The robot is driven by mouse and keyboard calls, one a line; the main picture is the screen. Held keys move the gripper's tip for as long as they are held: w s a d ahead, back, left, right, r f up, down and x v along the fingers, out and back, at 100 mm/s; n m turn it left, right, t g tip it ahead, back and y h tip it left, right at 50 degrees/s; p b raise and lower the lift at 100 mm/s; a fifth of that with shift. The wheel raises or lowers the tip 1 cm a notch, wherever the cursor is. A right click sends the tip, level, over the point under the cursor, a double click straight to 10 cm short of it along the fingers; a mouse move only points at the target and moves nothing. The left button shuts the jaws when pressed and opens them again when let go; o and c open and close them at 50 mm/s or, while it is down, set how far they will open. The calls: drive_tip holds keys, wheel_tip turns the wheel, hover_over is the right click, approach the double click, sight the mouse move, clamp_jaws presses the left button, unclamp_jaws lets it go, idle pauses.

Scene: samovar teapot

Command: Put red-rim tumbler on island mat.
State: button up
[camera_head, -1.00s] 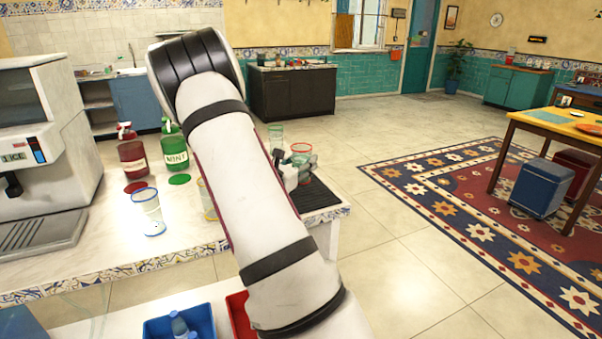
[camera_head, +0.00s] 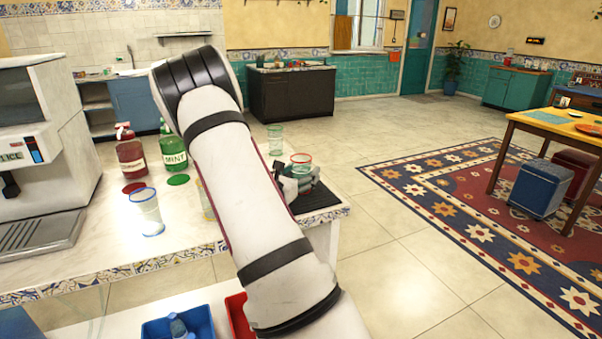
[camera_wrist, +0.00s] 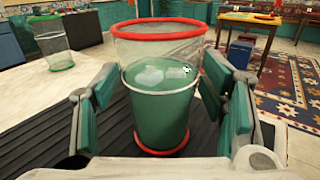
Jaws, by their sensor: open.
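The red-rim tumbler (camera_head: 301,160) is clear, with a red rim and base, and holds a green drink with ice. In the wrist view the tumbler (camera_wrist: 160,105) stands upright, its base on a black ribbed mat (camera_wrist: 60,125). My gripper (camera_wrist: 160,110) is open, one teal-padded finger on each side of the tumbler, with visible gaps to it. In the head view my gripper (camera_head: 298,180) is at the counter's right end, partly behind my arm. The black mat (camera_head: 318,196) lies there, partly hidden. No label shows whether it is the island mat.
A green-rim tumbler (camera_head: 275,138) stands behind. A blue-rim tumbler (camera_head: 146,212), a red bottle (camera_head: 130,155) and a green MINT bottle (camera_head: 174,158) are left on the counter. An ice machine (camera_head: 40,130) stands far left. Open floor lies right of the counter.

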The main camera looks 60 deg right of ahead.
drive_tip(key=shift+r, duration=0.2)
drive_tip(key=a, duration=0.8)
drive_tip(key=s+a+p, duration=0.1)
drive_tip(key=a, duration=0.2)
drive_tip(key=shift+a, duration=0.4)
drive_tip(key=shift+s+a+r+m, duration=0.15)
drive_tip(key=shift+s+r+m, duration=0.05)
drive_tip(key=shift+r+m, duration=0.1)
drive_tip(key=s+a+r+m+g+y, duration=0.35)
drive_tip(key=s+a+m, duration=0.25)
drive_tip(key=s, duration=0.2)
drive_tip(key=s+a+r+m+g+y, duration=0.2)
drive_tip(key=s+a+r+m+y, duration=0.25)
drive_tip(key=s+m, duration=0.2)
drive_tip(key=s+a+m+t+y, duration=0.2)
drive_tip(key=s+a+t+y, duration=0.1)
drive_tip(key=a, duration=0.9)
drive_tip(key=s+a+r+m+t+y, duration=0.1)
drive_tip(key=s+a+m+t+y, duration=0.2)
drive_tip(key=a, duration=1)
drive_tip(key=s+y, duration=0.3)
drive_tip(key=y, duration=0.1)
drive_tip(key=shift+s+a+r, duration=0.25)
drive_tip(key=shift+r, duration=0.05)
drive_tip(key=shift+m, duration=0.25)
